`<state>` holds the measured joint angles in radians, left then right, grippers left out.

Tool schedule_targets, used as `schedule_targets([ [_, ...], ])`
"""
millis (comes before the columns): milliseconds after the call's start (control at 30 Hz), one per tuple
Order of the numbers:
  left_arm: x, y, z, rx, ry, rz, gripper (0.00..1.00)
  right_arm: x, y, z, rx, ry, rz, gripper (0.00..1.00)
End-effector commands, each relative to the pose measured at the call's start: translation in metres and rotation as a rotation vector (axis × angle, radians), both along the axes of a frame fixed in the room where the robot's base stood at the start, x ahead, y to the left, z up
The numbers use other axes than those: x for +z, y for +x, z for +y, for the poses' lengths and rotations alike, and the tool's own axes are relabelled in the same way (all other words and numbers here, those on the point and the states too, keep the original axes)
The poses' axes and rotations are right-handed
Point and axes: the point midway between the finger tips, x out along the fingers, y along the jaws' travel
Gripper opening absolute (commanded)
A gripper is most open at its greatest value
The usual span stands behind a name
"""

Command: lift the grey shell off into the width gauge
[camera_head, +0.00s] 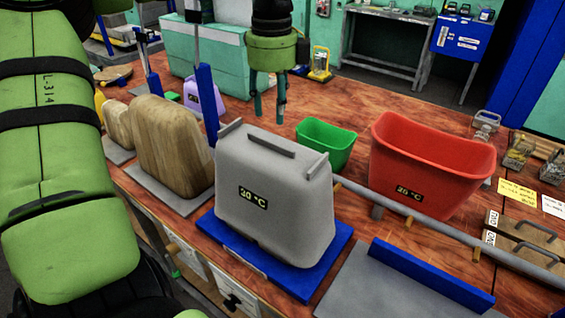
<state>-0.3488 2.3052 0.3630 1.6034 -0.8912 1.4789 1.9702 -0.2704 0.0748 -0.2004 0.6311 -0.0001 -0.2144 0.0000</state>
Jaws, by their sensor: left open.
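My right gripper is not seen.
A wooden form (170,148) stands close left of the shell, near a blue post (208,105). A green bin (326,144) and a red bin (428,162) stand behind and right. A grey rail (435,224) runs right from the shell. Lidded jars stand far right.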

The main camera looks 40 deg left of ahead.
Motion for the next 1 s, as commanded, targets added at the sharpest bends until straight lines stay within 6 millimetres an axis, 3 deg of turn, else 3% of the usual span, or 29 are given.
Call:
schedule_targets([
  [133, -0.013, -0.001, 0.000, -0.001, -0.003, 0.004, 0.42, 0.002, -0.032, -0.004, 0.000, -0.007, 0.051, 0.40],
  [267, -0.026, -0.001, 0.000, -0.002, -0.004, 0.003, 0.42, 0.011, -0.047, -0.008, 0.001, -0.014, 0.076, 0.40],
  [433, -0.050, -0.004, -0.001, -0.003, -0.006, 0.005, 0.42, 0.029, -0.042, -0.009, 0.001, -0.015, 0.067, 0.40],
  [600, -0.070, -0.003, 0.000, 0.000, -0.002, 0.001, 0.42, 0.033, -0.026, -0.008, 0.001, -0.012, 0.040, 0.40],
  [833, -0.073, -0.003, 0.000, 0.000, -0.002, -0.001, 0.42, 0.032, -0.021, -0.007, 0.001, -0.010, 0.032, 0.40],
  [867, -0.073, -0.003, 0.000, 0.000, -0.002, -0.001, 0.34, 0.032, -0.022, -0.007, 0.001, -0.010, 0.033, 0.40],
  [933, -0.073, -0.003, 0.000, 0.000, -0.002, -0.001, 0.07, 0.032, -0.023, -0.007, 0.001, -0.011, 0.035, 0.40],
  [967, -0.073, -0.003, 0.000, 0.000, -0.002, -0.001, 0.00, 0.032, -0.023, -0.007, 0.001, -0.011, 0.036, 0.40],
  [1000, -0.073, -0.003, 0.000, 0.000, -0.002, -0.001, 0.00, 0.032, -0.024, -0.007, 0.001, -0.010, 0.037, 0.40],
])
